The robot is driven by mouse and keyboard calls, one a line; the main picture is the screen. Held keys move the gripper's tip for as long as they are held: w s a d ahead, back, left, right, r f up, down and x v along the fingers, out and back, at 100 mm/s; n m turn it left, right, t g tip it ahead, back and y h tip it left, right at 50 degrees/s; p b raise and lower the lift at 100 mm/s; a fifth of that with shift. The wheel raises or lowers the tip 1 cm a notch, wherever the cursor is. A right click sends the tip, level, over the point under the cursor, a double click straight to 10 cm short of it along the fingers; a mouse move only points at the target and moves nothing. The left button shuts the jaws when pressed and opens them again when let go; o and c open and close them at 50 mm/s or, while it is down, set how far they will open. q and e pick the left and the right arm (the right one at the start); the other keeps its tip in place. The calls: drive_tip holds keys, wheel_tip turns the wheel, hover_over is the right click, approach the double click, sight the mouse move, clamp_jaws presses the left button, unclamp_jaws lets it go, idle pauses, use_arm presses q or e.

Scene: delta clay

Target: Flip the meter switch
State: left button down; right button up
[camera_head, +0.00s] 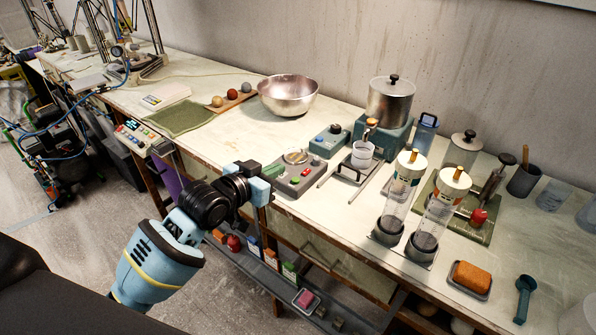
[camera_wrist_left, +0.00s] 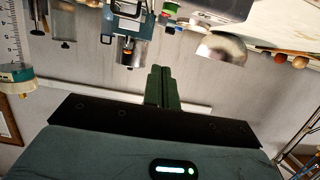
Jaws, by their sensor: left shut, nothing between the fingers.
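A grey box (camera_head: 299,174) with a round metal disc on top and red and green buttons on its front stands near the table's front edge. A smaller teal box (camera_head: 329,142) with a dark knob stands just behind it. I cannot tell for sure which of them is the meter, and no switch lever is clear. My left gripper (camera_head: 264,184) is at the table's front edge, just left of the grey box, and looks apart from it. Its fingers also show in the left wrist view (camera_wrist_left: 158,86), shut together and empty. My right gripper is not in view.
A metal bowl (camera_head: 288,94) and a board with several balls (camera_head: 231,99) lie behind the gripper. A metal pot (camera_head: 390,100) on a teal base and two clear cylinders (camera_head: 434,222) stand to the right. A control panel (camera_head: 136,134) hangs at the front edge, left.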

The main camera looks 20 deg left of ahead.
use_arm(q)
hover_over(298, 179)
drive_tip(key=shift+w+f, duration=0.25)
drive_tip(key=shift+f, duration=0.35)
drive_tip(key=shift+w+f, duration=0.2)
drive_tip(key=shift+f, duration=0.4)
wheel_tip(298, 179, down, 3)
drive_tip(key=shift+a+r, duration=0.1)
drive_tip(key=shift+r, duration=0.1)
drive_tip(key=shift+f+b, duration=0.3)
drive_tip(key=shift+f, duration=0.4)
